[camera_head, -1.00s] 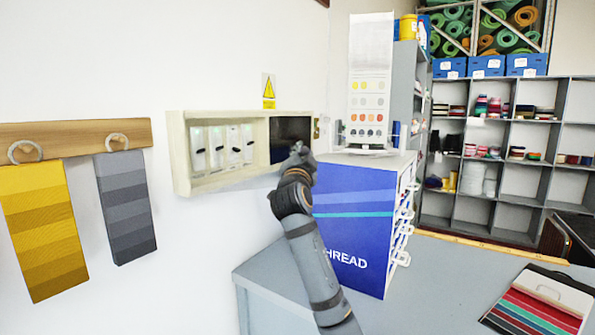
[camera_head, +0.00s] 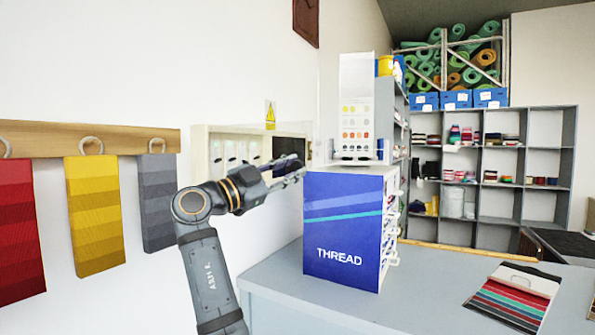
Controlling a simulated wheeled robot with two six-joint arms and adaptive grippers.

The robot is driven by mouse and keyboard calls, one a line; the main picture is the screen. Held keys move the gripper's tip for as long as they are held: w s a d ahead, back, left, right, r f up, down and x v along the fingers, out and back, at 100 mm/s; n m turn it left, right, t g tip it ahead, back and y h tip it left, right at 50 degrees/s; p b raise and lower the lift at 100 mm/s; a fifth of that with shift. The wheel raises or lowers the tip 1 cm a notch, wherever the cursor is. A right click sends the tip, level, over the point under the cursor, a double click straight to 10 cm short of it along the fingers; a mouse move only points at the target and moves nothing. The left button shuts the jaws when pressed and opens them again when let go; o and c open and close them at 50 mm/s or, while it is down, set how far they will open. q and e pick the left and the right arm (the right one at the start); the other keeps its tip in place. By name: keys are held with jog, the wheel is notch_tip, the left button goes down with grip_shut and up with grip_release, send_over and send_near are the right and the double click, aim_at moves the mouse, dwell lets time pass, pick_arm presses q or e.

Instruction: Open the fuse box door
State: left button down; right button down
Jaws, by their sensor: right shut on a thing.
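The fuse box (camera_head: 199,150) is a shallow cream frame on the white wall, left of centre in the head view. A row of white fuse units and a dark panel show inside it. I cannot tell whether a clear door covers them. My right gripper (camera_head: 296,170) is at the lower right of the box, in front of the dark panel. Its jaws are shut on a small part there, apparently the fuse box door's edge or handle, which the fingers mostly hide. My arm hides the lower part of the box. My left gripper is out of view.
A blue THREAD drawer cabinet (camera_head: 340,235) stands on the grey counter (camera_head: 430,290), close to my right gripper. A colour card (camera_head: 356,110) stands on it. Fabric swatches hang from a wooden rail (camera_head: 120,138) at left. A swatch folder (camera_head: 515,298) lies at right.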

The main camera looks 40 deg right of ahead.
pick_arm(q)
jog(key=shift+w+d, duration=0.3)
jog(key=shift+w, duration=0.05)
pick_arm(e)
jog(key=shift+s+a+m+g, duration=0.25)
jog(key=shift+a+m+g, duration=0.15)
jog(key=shift+a+g, duration=0.4)
jog(key=shift+s+a+m+g, duration=0.2)
jog(key=shift+a+m+g, duration=0.2)
jog(key=shift+a+g, duration=0.4)
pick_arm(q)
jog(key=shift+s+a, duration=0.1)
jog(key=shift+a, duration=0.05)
pick_arm(e)
jog(key=shift+a, duration=0.1)
jog(key=c, duration=1.1)
grip_release()
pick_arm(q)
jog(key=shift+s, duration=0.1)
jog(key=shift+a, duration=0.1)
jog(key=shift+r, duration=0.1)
pick_arm(e)
jog(key=v, duration=0.7)
jog(key=shift+a+f, duration=0.1)
jog(key=shift+a, duration=0.1)
